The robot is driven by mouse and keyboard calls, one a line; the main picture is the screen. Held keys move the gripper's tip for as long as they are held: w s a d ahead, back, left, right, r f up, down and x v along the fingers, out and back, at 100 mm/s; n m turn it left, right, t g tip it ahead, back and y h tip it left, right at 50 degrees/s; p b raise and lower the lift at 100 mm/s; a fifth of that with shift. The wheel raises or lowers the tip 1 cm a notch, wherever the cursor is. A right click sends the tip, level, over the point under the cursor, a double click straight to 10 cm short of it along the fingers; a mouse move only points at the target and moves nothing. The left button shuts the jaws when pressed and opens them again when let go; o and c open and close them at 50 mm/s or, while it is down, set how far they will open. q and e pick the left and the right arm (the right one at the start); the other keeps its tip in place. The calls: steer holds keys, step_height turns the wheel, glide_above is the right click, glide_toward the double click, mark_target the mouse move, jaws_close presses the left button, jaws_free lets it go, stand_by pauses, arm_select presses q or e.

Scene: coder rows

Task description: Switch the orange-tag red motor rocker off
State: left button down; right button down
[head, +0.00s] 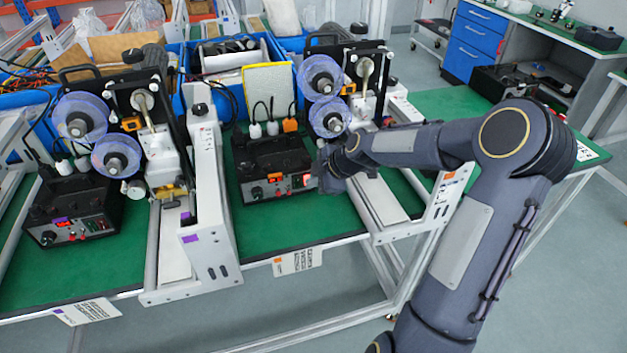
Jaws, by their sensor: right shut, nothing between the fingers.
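The orange-tag control box (270,160) is a black unit on the green bench at the centre. Its front panel has a knob, a small orange tag (276,178) and a lit red rocker (303,181) near its right end. My right gripper (322,178) is shut and empty, just right of the rocker at the box's front right corner. I cannot tell whether it touches the box. The fingertips are small and dark here. My left gripper is out of view.
A second black control box (72,212) with a red rocker stands at the left, beside a white rail with a purple tag (190,238). A white rail with an orange tag (449,176) lies under my right forearm. Film reels (327,117) stand behind the orange-tag box.

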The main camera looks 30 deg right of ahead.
steer(key=shift+w+r+p, duration=0.3)
steer(key=shift+r+p, duration=0.15)
steer(key=shift+p, duration=0.1)
steer(key=shift+w+f+g, duration=0.1)
steer(key=shift+w+g, duration=0.05)
steer(key=shift+g, duration=0.35)
steer(key=shift+d+f, duration=0.1)
steer(key=shift+f, duration=0.05)
steer(key=shift+r, duration=0.85)
